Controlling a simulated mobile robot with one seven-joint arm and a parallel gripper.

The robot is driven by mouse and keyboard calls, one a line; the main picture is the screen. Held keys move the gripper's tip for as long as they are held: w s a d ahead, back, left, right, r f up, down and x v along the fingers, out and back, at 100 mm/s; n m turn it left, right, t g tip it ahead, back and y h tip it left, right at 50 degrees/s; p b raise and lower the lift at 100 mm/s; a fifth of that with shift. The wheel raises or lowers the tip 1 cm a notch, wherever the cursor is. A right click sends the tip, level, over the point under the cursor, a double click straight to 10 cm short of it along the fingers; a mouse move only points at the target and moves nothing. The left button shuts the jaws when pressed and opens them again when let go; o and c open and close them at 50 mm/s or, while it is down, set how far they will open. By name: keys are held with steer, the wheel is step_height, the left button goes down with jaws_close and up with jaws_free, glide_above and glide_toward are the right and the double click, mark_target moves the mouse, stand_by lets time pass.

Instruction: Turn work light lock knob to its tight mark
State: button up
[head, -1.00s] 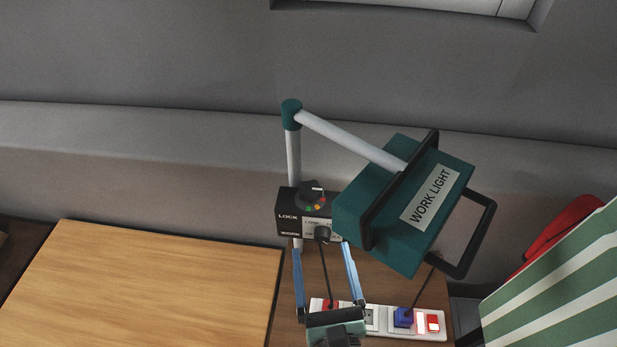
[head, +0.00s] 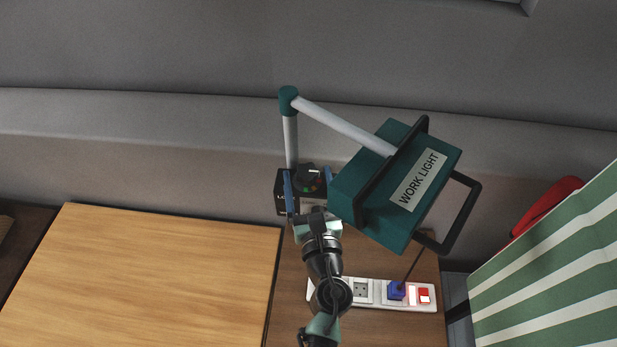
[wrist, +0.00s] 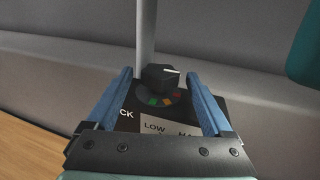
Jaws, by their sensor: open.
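The lock knob (head: 308,178) is a dark round knob with a white pointer line, on top of a black box (head: 281,201) at the foot of the work light's (head: 395,185) post. In the wrist view the knob (wrist: 161,76) has its white line pointing right, above a ring of green, orange and red marks. My gripper (head: 308,180) is open, with its blue fingers on either side of the box top. In the wrist view the gripper (wrist: 163,85) has one finger left and one right of the knob, with gaps to both. The box front is partly hidden by my gripper.
A power strip (head: 370,292) with a blue plug and red switch lies on the brown surface below. A wooden board (head: 150,275) is at left. The lamp head overhangs close to the right of my gripper. Green-striped cloth (head: 560,270) and a red object (head: 545,207) are at right.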

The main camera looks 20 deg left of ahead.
jaws_close()
stand_by(0.4)
